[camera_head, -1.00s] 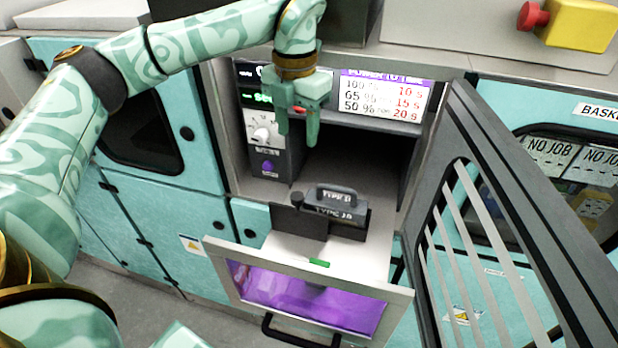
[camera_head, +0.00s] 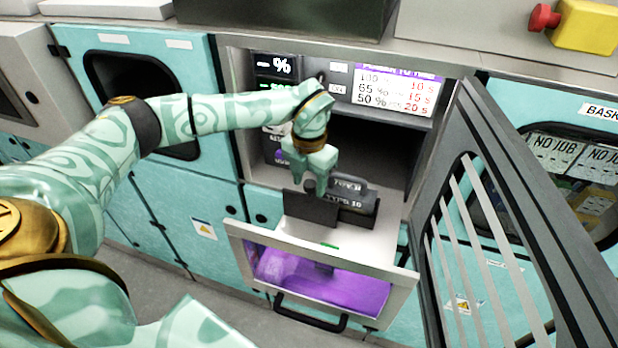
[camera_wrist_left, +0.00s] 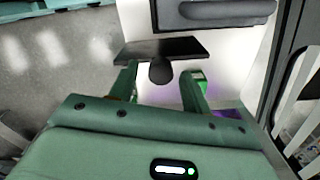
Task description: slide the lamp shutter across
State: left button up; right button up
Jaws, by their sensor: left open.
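The lamp shutter (camera_head: 308,209) is a dark upright plate with a round knob (camera_head: 309,186). It stands on the pulled-out drawer, in front of a dark module with a handle labelled "TYPE 10" (camera_head: 358,205). My left gripper (camera_head: 308,188) is open at the knob, pointing down. In the left wrist view the shutter (camera_wrist_left: 165,47) lies just past the fingertips, and the knob (camera_wrist_left: 160,73) shows between the two open fingers (camera_wrist_left: 160,84). I cannot tell whether either finger touches the knob. My right gripper is not in view.
The drawer's front has a purple-lit window (camera_head: 320,280) and a dark handle (camera_head: 310,315). An open grey slatted door (camera_head: 495,200) stands to the right. The control panel (camera_head: 275,85) and time chart (camera_head: 400,90) are above the cavity.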

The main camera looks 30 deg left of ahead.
pick_arm(q)
grip_shut()
jog(key=w+d, duration=0.1)
jog(key=d, duration=0.6)
jog(key=shift+w+d+b, duration=0.2)
jog(key=shift+w+b, duration=0.15)
jog(key=shift+c, duration=1.2)
grip_release()
jog(key=shift+d, duration=0.1)
jog(key=shift+o, duration=1.2)
jog(key=shift+d, duration=0.1)
jog(key=shift+r, duration=0.1)
